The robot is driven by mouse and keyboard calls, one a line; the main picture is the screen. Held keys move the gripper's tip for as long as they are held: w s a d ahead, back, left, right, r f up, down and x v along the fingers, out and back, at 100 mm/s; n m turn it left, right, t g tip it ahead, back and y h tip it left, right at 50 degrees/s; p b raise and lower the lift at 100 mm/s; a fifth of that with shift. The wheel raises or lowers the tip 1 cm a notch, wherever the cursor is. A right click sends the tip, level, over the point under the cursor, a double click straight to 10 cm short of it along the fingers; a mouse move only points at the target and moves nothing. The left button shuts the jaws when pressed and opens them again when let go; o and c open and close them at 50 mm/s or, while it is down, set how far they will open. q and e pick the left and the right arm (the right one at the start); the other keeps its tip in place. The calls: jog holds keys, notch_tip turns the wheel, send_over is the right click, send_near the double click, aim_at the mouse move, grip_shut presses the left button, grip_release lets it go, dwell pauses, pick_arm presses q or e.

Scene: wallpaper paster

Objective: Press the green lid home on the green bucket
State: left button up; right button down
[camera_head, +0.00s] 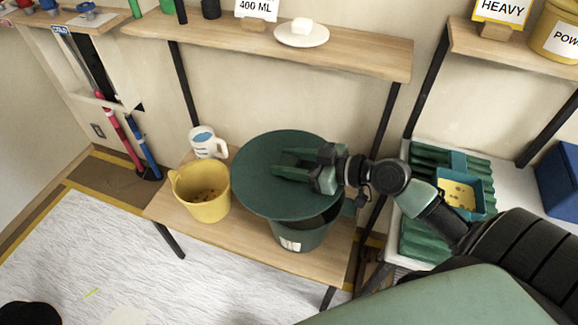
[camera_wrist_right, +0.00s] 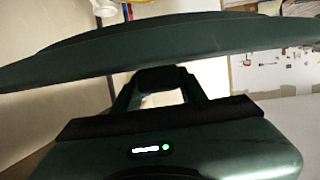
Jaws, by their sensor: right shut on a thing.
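The green lid (camera_head: 262,190), a wide dark-green disc, covers much of the green bucket (camera_head: 303,238) in the head view. The bucket stands upright on the wooden bench and has a white label low on its side. The lid sits off-centre to the left, and part of the bucket's dark mouth shows below its lower right edge. My right gripper (camera_head: 292,165) is over the lid's top and shut on it; the exact grip point is hard to make out. In the right wrist view the lid (camera_wrist_right: 170,45) spans the frame, slightly tilted. My left gripper is not in view.
A yellow bucket (camera_head: 203,205) with brown specks inside stands left of the green bucket, close to the lid's edge. A white mug (camera_head: 206,142) stands behind it. A wooden shelf (camera_head: 220,33) runs above. A green ribbed tray (camera_head: 425,238) lies at right.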

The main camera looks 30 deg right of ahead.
pick_arm(q)
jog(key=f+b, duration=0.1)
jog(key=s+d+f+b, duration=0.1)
jog(key=b, duration=0.1)
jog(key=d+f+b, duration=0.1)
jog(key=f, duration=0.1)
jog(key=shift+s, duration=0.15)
pick_arm(e)
jog(key=w+d+f+m+t+h, duration=0.1)
jog(key=d+f, duration=0.3)
jog(key=f, duration=0.4)
jog(key=w+d+f+m+t+h, duration=0.1)
jog(key=w+d+f+m+h, duration=0.2)
jog(key=f, duration=0.6)
jog(key=shift+w+d+m+t+h, duration=0.15)
jog(key=shift+d+m+t+h, duration=0.2)
jog(key=shift+h, duration=0.35)
pick_arm(q)
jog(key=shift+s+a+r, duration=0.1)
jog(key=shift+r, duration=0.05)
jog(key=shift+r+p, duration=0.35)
jog(key=shift+p, duration=0.05)
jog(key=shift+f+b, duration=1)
pick_arm(e)
jog(key=shift+f, duration=1.3)
